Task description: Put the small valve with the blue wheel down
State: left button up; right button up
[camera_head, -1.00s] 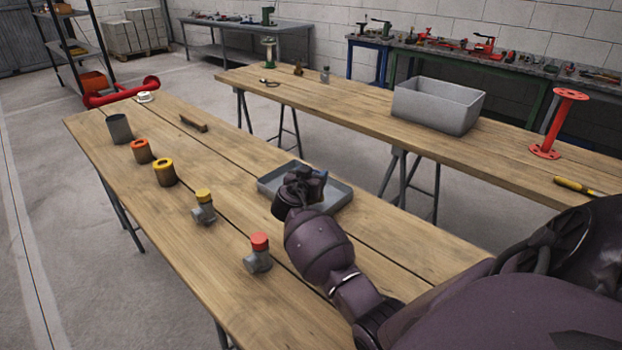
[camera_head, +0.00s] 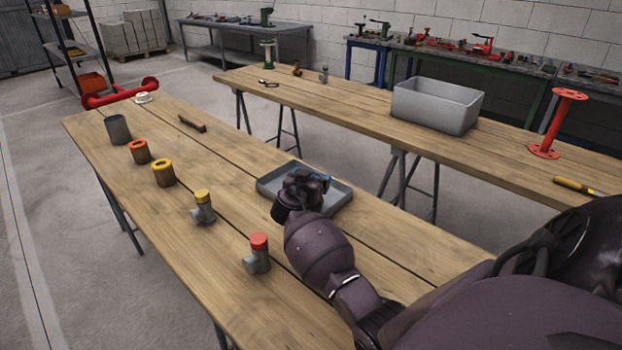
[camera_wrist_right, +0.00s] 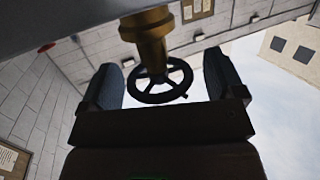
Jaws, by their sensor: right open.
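The small valve (camera_wrist_right: 150,50) is between the fingers of my right gripper in the right wrist view, with a brass body and a spoked handwheel that looks dark there. My right gripper (camera_wrist_right: 162,82) is open, one finger on each side of the wheel, with visible gaps. The valve's body reaches a grey surface at the top of that view; contact cannot be made out. In the head view my right gripper (camera_head: 312,181) is over the grey tray (camera_head: 343,196), and a little blue shows at its tip; the rest of the valve is hidden. My left gripper is not in view.
A grey bin (camera_head: 437,105) is on the far table. The near table's front right is clear.

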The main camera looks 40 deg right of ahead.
jog(key=shift+r, duration=0.2)
jog(key=v, duration=0.7)
jog(key=shift+a, duration=0.25)
jog(key=shift+s, duration=0.15)
